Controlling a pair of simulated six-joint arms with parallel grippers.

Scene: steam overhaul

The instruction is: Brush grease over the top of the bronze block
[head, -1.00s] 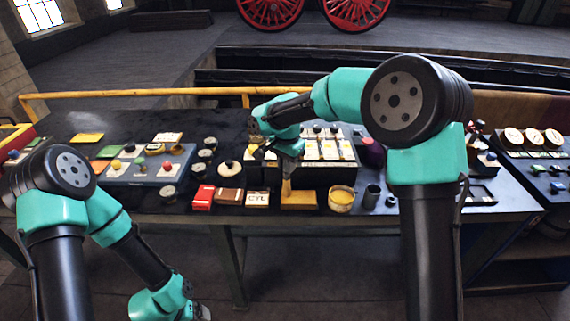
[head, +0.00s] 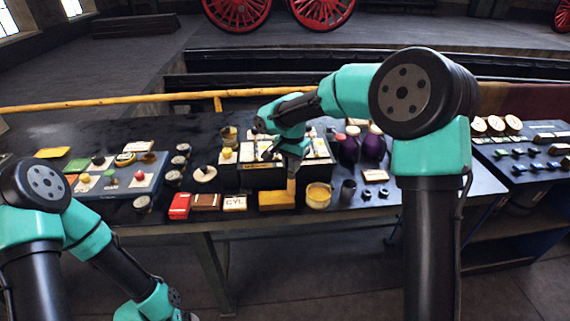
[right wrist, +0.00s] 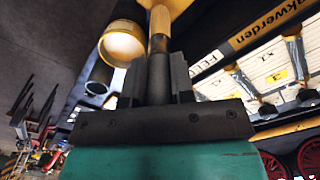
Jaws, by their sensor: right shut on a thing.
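The bronze block (head: 277,201) is a yellow-brown slab near the front edge of the bench, in the head view. My right gripper (head: 292,167) is shut on the brush (head: 291,186), which points down over the right end of the block. The bristles are hidden or too small to tell, so contact is unclear. The grease pot (head: 318,196) stands just right of the block. My left gripper is low at the bottom edge, its fingers not clear.
A white box labelled CYL (head: 235,203) and a red box (head: 180,207) stand left of the block. A dark cup (head: 348,191) is right of the pot. A dark case with white panels (head: 262,178) stands right behind the block. A blue tray (head: 118,188) lies left.

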